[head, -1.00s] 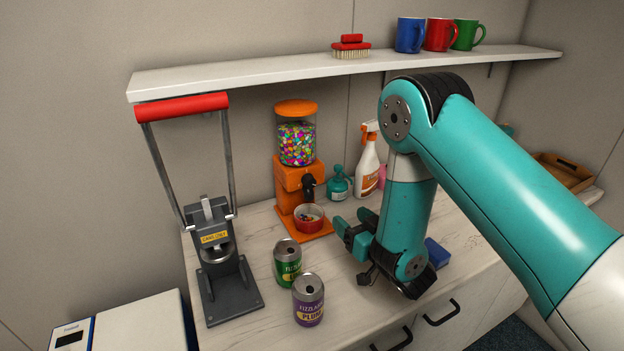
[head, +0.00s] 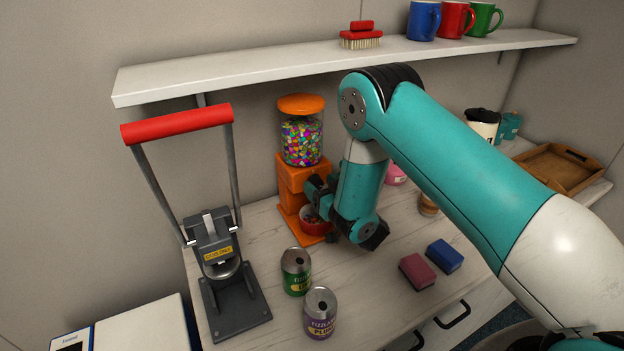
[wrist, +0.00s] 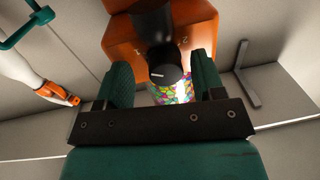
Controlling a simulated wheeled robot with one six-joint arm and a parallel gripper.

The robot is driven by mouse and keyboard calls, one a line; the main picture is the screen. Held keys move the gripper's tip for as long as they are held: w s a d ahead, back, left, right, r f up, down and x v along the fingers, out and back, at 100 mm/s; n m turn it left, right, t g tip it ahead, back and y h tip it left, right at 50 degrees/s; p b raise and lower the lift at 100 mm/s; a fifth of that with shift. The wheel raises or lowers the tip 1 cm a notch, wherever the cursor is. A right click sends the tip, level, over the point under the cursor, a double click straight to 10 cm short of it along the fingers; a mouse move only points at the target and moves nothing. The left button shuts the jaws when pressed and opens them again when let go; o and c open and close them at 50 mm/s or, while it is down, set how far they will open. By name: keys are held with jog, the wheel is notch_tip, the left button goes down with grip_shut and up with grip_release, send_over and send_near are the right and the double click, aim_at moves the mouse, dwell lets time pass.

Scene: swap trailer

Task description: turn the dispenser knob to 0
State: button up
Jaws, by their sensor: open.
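The orange dispenser (head: 291,178) stands on the counter with a clear jar of coloured candies (head: 302,141) on top. In the wrist view its orange body (wrist: 190,28) fills the top. The black knob (wrist: 168,74) has a short white mark and lies between my two fingers in that view. My gripper (head: 317,192) is open at the front of the dispenser. In the wrist view the gripper (wrist: 162,78) has a finger on each side of the knob, with gaps. The head view hides the knob behind my gripper, and I cannot read any numbers.
A green can (head: 295,271) and a purple can (head: 320,313) stand in front. A can crusher (head: 225,260) is at left. Red and blue sponges (head: 418,271) lie at right. A shelf (head: 240,76) with mugs runs above.

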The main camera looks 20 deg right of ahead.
jog(key=shift+w+a, duration=0.1)
jog(key=shift+a, duration=0.1)
jog(key=shift+c, duration=0.3)
jog(key=shift+a, duration=0.1)
jog(key=c, duration=0.9)
jog(key=shift+o, duration=0.2)
jog(key=n, duration=0.3)
jog(key=o, duration=0.9)
